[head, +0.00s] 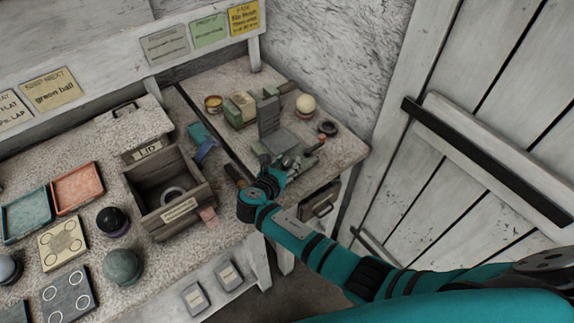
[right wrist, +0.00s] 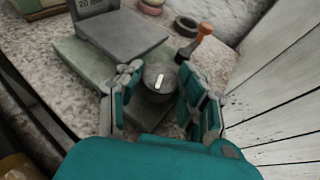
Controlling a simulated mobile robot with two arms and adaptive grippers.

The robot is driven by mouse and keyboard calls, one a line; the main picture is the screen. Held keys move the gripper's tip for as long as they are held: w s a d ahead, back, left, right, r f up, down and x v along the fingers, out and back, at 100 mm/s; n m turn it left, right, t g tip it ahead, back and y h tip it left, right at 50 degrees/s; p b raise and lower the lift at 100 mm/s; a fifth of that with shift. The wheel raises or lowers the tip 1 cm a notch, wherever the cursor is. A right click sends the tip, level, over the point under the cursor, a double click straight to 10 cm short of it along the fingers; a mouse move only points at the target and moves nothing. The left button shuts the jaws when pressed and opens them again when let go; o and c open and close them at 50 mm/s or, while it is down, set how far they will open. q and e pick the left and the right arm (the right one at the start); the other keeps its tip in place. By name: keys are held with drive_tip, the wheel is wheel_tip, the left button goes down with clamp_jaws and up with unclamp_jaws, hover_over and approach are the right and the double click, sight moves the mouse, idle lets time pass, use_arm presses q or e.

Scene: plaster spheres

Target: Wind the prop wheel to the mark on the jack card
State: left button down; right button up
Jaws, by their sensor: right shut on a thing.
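The prop wheel (right wrist: 157,88) is a dark round knob with a white line on its face, at the front of a grey stand. My right gripper (right wrist: 158,77) has its fingers on either side of it and is shut on it. In the head view my right gripper (head: 288,164) covers the wheel. The stand's flat plate (right wrist: 128,36) and upright back plate (head: 268,114) show behind it. The yellow card (head: 243,19) on the back rail may be the jack card; its small writing is too blurred to read. My left gripper is not in view.
An orange-handled lever (right wrist: 203,33) and a dark ring (head: 328,128) lie right of the stand. A pale sphere (head: 305,104) stands behind. An open wooden box (head: 201,188), trays and dark spheres are left. A plank door (head: 480,130) closes the right side.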

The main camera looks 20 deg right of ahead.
drive_tip(key=shift+w+a+m+g+h+b, duration=0.1)
drive_tip(key=shift+m+g+h+b, duration=0.35)
drive_tip(key=shift+m+g+h, duration=0.45)
drive_tip(key=o, duration=1.2)
drive_tip(key=shift+c, duration=0.2)
